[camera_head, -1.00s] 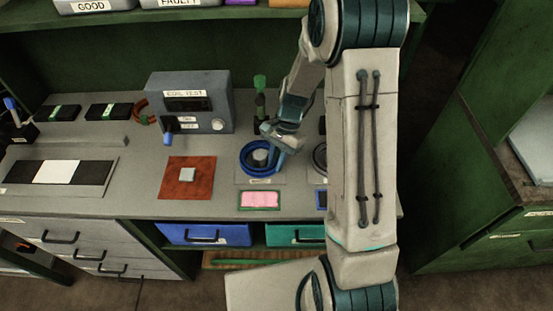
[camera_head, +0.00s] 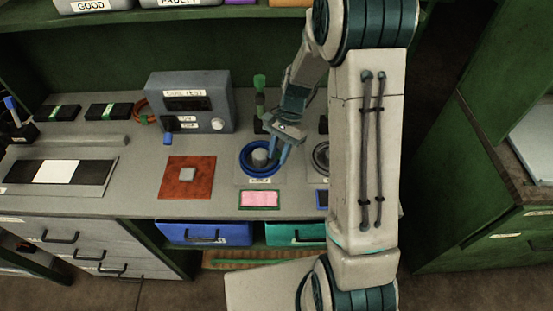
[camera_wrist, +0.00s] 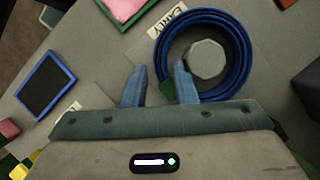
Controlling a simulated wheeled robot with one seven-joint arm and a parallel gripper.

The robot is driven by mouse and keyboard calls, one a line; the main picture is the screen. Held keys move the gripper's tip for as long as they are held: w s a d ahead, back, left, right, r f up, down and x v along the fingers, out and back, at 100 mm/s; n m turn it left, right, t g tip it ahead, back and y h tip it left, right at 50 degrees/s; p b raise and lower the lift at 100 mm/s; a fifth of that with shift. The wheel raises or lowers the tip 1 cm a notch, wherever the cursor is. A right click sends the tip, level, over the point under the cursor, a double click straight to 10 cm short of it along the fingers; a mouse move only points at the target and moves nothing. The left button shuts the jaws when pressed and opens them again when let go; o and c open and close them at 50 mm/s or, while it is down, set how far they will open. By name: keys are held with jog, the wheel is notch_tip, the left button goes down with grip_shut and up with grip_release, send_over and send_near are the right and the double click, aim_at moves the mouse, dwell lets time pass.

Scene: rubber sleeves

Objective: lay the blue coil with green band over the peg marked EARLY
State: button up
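The blue coil (camera_head: 247,159) lies around a grey peg (camera_head: 260,155) on a plate at the bench's front. The peg's label (camera_wrist: 168,22) reads EARLY in the wrist view. There the coil (camera_wrist: 243,50) rings the octagonal peg (camera_wrist: 207,60) and looks flat. Its green band (camera_wrist: 167,90) shows at the coil's near edge, partly behind a finger. My gripper (camera_wrist: 160,68) is open, its fingers apart at the band. One finger overlaps the coil's edge in view; I cannot tell if it touches.
Another peg with a dark ring (camera_head: 321,157) stands to the right, partly behind my arm. A pink pad in a green frame (camera_head: 259,199) lies in front. A red mat (camera_head: 187,177) and a grey tester box (camera_head: 190,102) are to the left. A green-topped post (camera_head: 259,82) stands behind.

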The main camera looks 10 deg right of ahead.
jog(key=v, duration=0.8)
jog(key=s+r+n+t+h, duration=0.1)
jog(key=s+r+n+t, duration=0.2)
jog(key=s, duration=0.6)
jog(key=s+d+r+n+t+h, duration=0.1)
jog(key=s+r+n+t+h, duration=0.1)
jog(key=s+r+n, duration=0.4)
jog(key=s+r+t, duration=0.1)
jog(key=s, duration=0.2)
jog(key=shift+d, duration=0.3)
jog(key=shift+s, duration=0.1)
